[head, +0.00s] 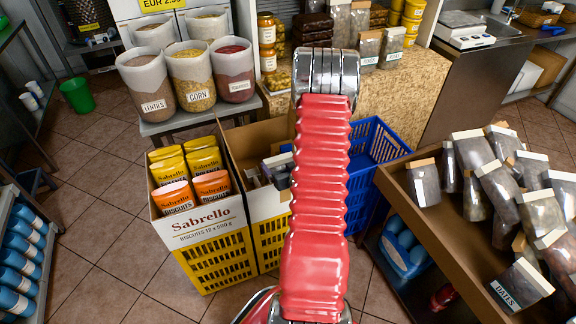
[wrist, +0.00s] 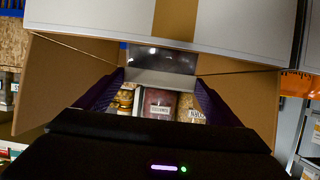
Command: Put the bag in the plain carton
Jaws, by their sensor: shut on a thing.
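In the wrist view, my gripper (wrist: 158,88) is shut on a bag (wrist: 160,60). The bag looks dark grey and shiny with a paler band. Brown inner walls of the plain carton (wrist: 60,85) flank the fingers, and its white outer face is at the top. Packed goods show below the bag between the fingers. In the head view, the plain carton (head: 262,205) stands right of the Sabrello carton, with a few grey and pale items at its opening. My red arm hides its right part and my gripper. Whether the bag touches the carton cannot be told.
The Sabrello carton (head: 208,228) holds yellow and orange packs on a yellow crate (head: 215,262). A blue crate (head: 372,145) is right of my arm. A brown bin (head: 425,210) of many grey bags stands farther right. Tubs of lentils and corn (head: 192,80) stand behind.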

